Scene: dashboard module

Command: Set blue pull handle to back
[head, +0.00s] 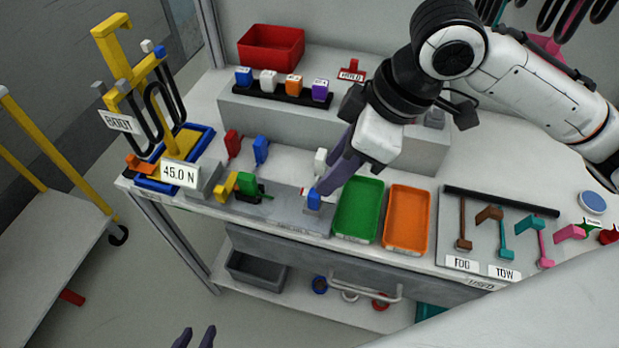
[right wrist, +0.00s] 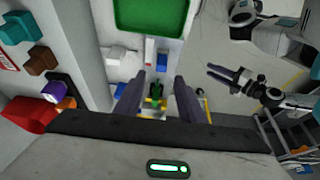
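A blue block-shaped handle (head: 314,201) sits at the right end of the low grey module (head: 285,208), just left of the green tray. It also shows in the right wrist view (right wrist: 162,60), beyond and between my fingers. A second blue handle (head: 261,150) stands further back, beside a red one (head: 233,143). My right gripper (head: 328,184) reaches down with its fingertips close to the front blue handle; contact cannot be told. Its fingers are apart in the right wrist view (right wrist: 158,100). My left gripper (head: 195,338) is open and empty at the bottom edge, away from the bench.
A white handle (head: 320,160) stands behind the front blue one. Green (head: 250,186) and yellow (head: 225,186) handles are to the left. The green tray (head: 360,208) and orange tray (head: 407,216) lie right. A grey step (head: 250,118) carries colored blocks behind.

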